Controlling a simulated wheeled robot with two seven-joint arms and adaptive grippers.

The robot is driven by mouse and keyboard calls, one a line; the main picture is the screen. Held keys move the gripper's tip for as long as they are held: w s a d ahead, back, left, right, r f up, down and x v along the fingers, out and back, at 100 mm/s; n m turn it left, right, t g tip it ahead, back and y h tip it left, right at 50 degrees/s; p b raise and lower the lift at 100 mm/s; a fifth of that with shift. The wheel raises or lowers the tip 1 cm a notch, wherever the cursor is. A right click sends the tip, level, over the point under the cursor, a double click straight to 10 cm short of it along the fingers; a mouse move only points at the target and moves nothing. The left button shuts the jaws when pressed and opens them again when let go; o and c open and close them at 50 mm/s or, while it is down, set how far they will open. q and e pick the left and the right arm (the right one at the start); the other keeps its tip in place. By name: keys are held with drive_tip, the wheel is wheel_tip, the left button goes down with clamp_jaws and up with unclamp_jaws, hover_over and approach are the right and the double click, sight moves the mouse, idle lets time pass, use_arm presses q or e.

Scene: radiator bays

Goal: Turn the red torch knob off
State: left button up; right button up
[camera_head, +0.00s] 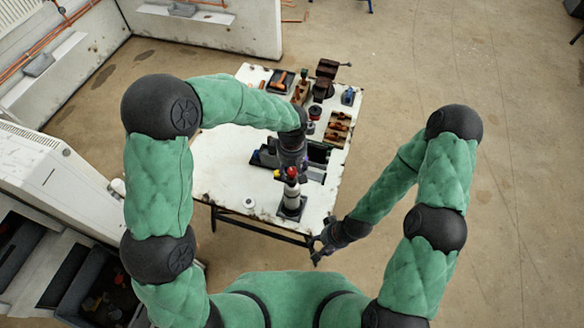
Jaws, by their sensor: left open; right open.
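The torch (292,198) stands upright on a dark square base near the front edge of the white table (230,175). It has a pale body, a dark upper part and a small red knob (292,172) at its top. My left gripper (288,168) is open and points down right at the torch's top, close to the red knob. Its fingers are small and partly merge with the dark parts there, so I cannot tell whether they touch the knob. My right gripper (318,250) is open and empty, low beside the table's front right corner.
A dark tray (318,158) lies just behind the torch. A vise (325,78), a brown rack (338,128) and several tools crowd the table's back and right side. Open floor lies right of the table.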

use_arm(q)
drive_tip(key=shift+f, duration=0.35)
clamp_jaws()
